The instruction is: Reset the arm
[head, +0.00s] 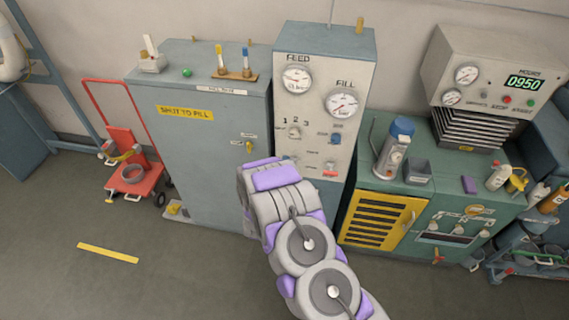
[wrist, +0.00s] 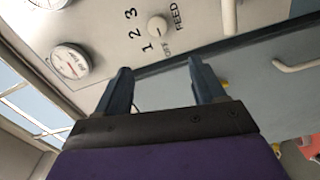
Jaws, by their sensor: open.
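My gripper (wrist: 160,72) is open and empty in the wrist view, its two dark blue fingers apart. It points at a grey panel (wrist: 205,15) with a round selector knob (wrist: 157,27), marked OFF, 1, 2, 3 and FEED, just beyond the fingertips. I see no contact between the fingers and the knob. In the head view my grey and purple arm (head: 290,215) reaches out in front of the cabinets, and its fingers are hidden. The selector knob also shows in the head view (head: 294,132), on the tall panel with FEED (head: 297,79) and FILL (head: 342,103) gauges.
A grey cabinet (head: 205,130) labelled SHUT TO FILL stands left of the panel. A green-topped bench (head: 445,168) with a yellow grille (head: 375,219) and a grey flask (head: 393,155) stands right. A red hand cart (head: 130,165) stands at the left. The floor at front left is clear.

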